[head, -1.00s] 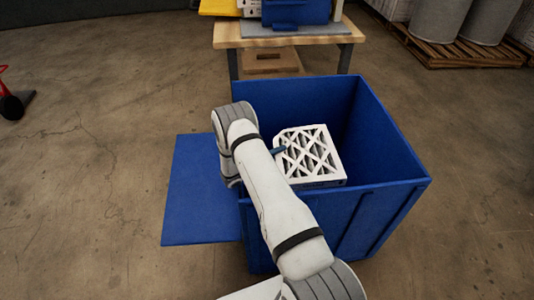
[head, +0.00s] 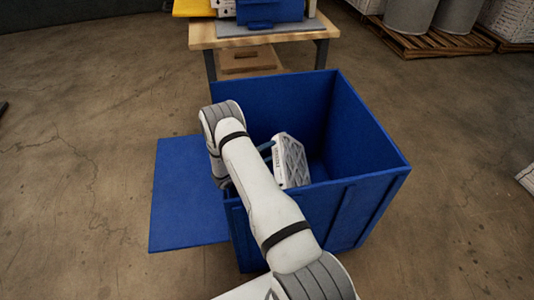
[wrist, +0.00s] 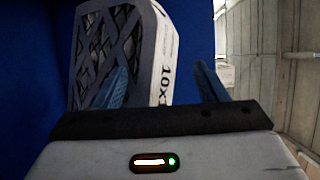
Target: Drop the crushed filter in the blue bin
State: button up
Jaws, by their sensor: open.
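The filter (head: 290,162) is a white-framed panel with a lattice face, inside the blue bin (head: 372,172). It stands tilted, with its lattice face turned to the right, and its lower part is hidden by the bin's near wall. My gripper (wrist: 160,85) is open in the wrist view, with two blue fingers apart. The filter (wrist: 120,50) shows just beyond the fingers, its printed edge between them and its lattice face behind the left finger. I cannot tell whether a finger touches it. In the head view my arm reaches over the bin's left side.
A blue panel (head: 185,195) lies on the floor left of the bin. A wooden table (head: 264,38) with a blue box (head: 270,11) stands behind it. A pallet (head: 430,44) with grey drums is at the back right. Open floor surrounds the bin.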

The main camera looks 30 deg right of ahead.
jog(key=s+a, duration=0.1)
jog(key=a, duration=0.6)
jog(key=shift+s+a+p, duration=0.15)
jog(key=shift+a+p, duration=0.2)
jog(key=shift+a, duration=0.05)
